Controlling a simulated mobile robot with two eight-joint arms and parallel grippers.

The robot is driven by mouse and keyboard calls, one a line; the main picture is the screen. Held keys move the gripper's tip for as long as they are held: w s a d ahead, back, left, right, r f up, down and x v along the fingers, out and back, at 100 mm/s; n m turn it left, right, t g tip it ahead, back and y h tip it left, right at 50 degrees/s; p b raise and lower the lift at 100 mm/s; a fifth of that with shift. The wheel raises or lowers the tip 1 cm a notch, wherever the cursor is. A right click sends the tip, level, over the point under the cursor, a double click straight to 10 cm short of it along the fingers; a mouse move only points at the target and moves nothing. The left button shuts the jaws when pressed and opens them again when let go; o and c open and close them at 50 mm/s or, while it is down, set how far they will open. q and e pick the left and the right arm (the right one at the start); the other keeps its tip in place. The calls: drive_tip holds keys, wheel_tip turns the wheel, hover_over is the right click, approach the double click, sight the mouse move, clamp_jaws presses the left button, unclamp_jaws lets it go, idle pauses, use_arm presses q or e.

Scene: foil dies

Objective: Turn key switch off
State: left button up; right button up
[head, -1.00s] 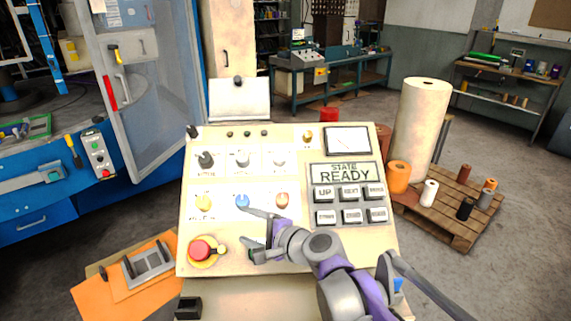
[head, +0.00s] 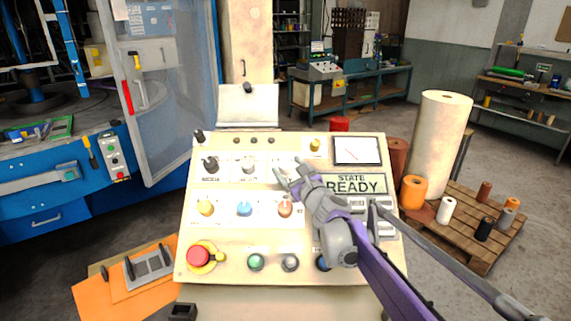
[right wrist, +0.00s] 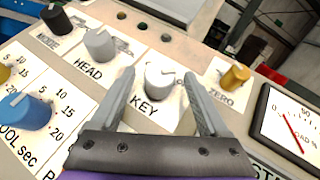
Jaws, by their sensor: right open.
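The key switch is a light grey knob (right wrist: 160,84) on a white plate labelled KEY, seen in the right wrist view. A pale mark runs across its top. My right gripper (right wrist: 159,78) is open, with one finger on each side of the knob; I cannot tell whether either touches it. In the head view my right gripper (head: 289,170) reaches over the control panel (head: 225,232) to the top-row switches and largely hides the key switch. The display (head: 356,186) reads STATE READY. My left gripper is not in view.
The grey HEAD knob (right wrist: 100,44) and dark MODE knob (right wrist: 56,18) stand left of the key switch, the brass ZERO knob (right wrist: 236,76) right. A load meter (head: 356,151) is at the panel's upper right. A red stop button (head: 199,256) sits lower left.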

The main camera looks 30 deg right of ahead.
drive_tip(key=shift+w, duration=1.2)
drive_tip(key=shift+d, duration=0.1)
clamp_jaws()
